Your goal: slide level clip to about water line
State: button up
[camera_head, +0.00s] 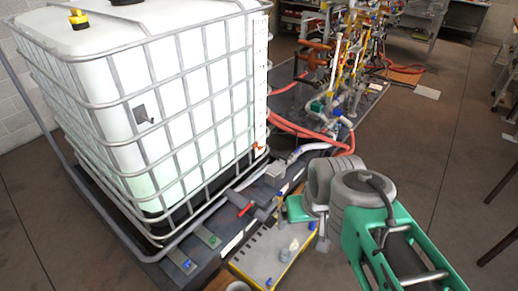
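A large white tank (110,95) in a grey metal cage stands at the left. A narrow white strip with small marks (261,75) runs upright along the tank's right edge. A small red piece (257,148) sits near the strip's lower end and looks like the level clip; it is too small to make out its shape. The lower part of the tank has a faint green tint, but I cannot tell the exact water line. My grey and green arm reaches in from the lower right, apart from the strip. My gripper's fingers do not show.
A red-handled valve (244,208) and a pale hose (312,150) lie low in front of the tank. A yellow-edged box (268,250) stands at bottom centre. Pipework with red hoses (300,132) stands behind. Open floor (440,135) lies to the right.

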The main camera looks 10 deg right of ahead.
aim_at(260, 148)
jog(key=z, duration=1.45)
jog(key=i, duration=2.8)
jog(key=u, duration=4.1)
